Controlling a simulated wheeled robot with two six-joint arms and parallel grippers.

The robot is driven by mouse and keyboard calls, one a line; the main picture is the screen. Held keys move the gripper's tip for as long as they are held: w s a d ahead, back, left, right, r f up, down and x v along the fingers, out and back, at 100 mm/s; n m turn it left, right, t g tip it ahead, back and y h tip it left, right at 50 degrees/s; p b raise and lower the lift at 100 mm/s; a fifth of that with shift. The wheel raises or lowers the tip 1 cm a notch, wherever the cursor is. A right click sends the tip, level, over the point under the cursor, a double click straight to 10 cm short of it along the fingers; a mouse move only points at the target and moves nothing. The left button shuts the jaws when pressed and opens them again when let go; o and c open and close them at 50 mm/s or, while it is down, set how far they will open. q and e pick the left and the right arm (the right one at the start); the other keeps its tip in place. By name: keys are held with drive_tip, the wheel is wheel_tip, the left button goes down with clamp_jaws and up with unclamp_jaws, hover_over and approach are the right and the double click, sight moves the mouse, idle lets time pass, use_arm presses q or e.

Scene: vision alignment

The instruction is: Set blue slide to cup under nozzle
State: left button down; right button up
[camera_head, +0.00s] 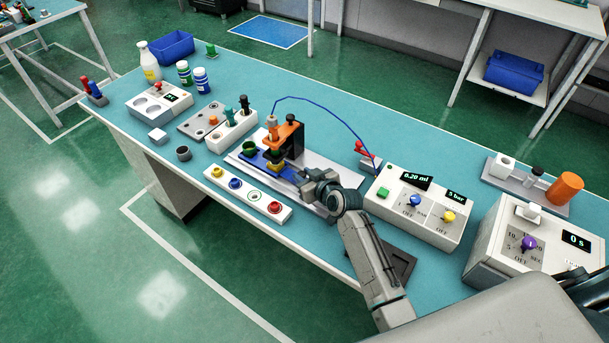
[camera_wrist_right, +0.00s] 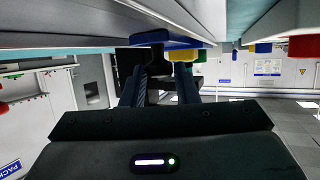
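The blue slide (camera_head: 250,157) lies on the pale base of the dispenser, and its blue edge also shows in the wrist view (camera_wrist_right: 182,44). The orange dispenser head (camera_head: 287,134) stands over it on a black post. A yellow piece (camera_head: 275,167) and a green piece sit by the slide under the head; the nozzle tip is too small to make out. My right gripper (camera_head: 303,178) is low at the slide's right end. In the wrist view its fingers (camera_wrist_right: 160,84) are apart, with a dark handle (camera_wrist_right: 155,62) between them. My left gripper is out of view.
A white button panel (camera_head: 247,194) lies in front of the dispenser. A control box (camera_head: 420,205) stands to the right, and a white rack (camera_head: 232,131) to the left. A blue hose (camera_head: 328,103) arches over the bench behind the dispenser.

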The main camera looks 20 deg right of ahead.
clamp_jaws()
drive_tip(key=shift+s+d, duration=0.65)
drive_tip(key=shift+s, duration=0.15)
drive_tip(key=shift+s+d, duration=0.6)
drive_tip(key=shift+s, duration=0.2)
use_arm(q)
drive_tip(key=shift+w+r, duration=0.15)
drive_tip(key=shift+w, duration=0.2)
use_arm(e)
drive_tip(key=shift+w, duration=0.1)
drive_tip(key=o, duration=0.5)
unclamp_jaws()
drive_tip(key=shift+a, duration=0.1)
